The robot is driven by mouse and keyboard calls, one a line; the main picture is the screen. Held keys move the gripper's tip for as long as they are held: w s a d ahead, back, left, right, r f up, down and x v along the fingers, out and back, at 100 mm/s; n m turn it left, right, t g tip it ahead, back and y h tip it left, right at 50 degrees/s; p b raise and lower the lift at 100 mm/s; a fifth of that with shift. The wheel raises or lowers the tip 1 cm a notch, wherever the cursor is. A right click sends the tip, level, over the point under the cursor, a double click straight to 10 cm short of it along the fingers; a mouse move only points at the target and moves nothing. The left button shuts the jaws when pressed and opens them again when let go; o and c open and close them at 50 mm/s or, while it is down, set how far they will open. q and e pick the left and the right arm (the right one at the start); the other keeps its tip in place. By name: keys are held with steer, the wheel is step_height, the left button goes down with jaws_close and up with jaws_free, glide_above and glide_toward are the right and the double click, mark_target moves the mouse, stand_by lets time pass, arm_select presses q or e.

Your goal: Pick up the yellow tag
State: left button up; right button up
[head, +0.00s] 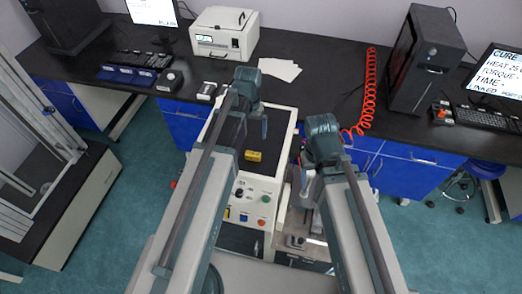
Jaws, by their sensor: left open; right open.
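The yellow tag (253,156) appears as a small yellow block lying on the black top of the white machine (284,122) in the middle of the view. My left gripper (254,129) is open and empty, above the machine top and a little beyond the tag in the picture. It is apart from the tag. My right gripper (307,183) is open, to the right of the machine's edge and partly hidden by its own arm. It is also apart from the tag.
The machine's front panel (250,208) has knobs and buttons. Behind, a black bench (320,85) carries a white printer-like box (224,34), papers (280,69), a computer tower (425,60) and a red coiled cable (369,95). The machine top around the tag looks clear.

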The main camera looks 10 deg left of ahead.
arm_select(q)
steer(key=b, duration=0.9)
glide_toward(253, 153)
steer(key=f, duration=0.5)
steer(key=shift+s+a, duration=0.15)
steer(key=shift+a, duration=0.1)
steer(key=f+b, duration=0.5)
steer(key=shift+d+f, duration=0.15)
steer(key=shift+d, duration=0.15)
steer(key=shift+c, duration=0.3)
steer(key=c, duration=1.2)
